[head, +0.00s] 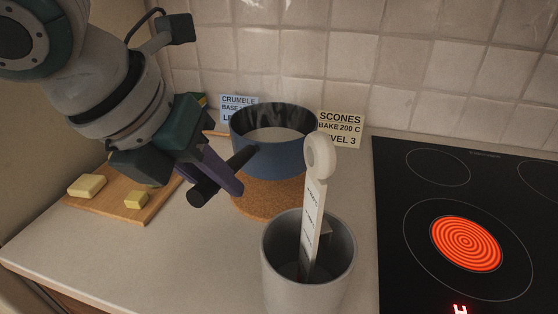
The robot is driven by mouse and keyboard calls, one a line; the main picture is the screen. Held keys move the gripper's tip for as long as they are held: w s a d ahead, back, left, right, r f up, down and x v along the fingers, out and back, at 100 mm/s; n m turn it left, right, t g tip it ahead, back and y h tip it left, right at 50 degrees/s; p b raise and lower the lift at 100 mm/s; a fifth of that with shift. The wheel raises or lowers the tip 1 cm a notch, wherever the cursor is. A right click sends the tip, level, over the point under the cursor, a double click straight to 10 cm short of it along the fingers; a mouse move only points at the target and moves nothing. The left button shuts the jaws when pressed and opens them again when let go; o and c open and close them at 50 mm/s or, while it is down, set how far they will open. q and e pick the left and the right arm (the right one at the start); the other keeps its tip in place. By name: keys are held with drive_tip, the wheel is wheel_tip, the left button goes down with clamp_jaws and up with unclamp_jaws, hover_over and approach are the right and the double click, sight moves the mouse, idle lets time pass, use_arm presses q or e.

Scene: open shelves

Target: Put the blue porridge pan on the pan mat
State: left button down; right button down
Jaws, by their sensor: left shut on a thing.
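The blue pan (274,154) is upright, with a dark inner wall and a pale surface inside. Its dark handle (203,193) points toward the lower left. My left gripper (226,177) is shut on the handle. The round cork pan mat (266,198) shows below the pan, with its front part uncovered and its back part hidden by the pan. The pan overlaps the mat in the head view; I cannot tell whether it touches it or hangs just above. My right gripper is not in view.
A grey pot (279,265) holding a white marked utensil (316,190) stands in front of the mat. A black hob (400,215) with a glowing ring (466,243) is at right. A wooden board (150,211) with yellow blocks is at left. Recipe cards (341,129) stand behind.

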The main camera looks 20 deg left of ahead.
use_arm(q)
wheel_tip(320, 180, down, 7)
drive_tip(key=shift+r+b, duration=0.15)
drive_tip(key=shift+b, duration=0.2)
drive_tip(key=shift+w, duration=0.1)
drive_tip(key=c, duration=0.7)
unclamp_jaws()
drive_tip(key=shift+f, duration=0.2)
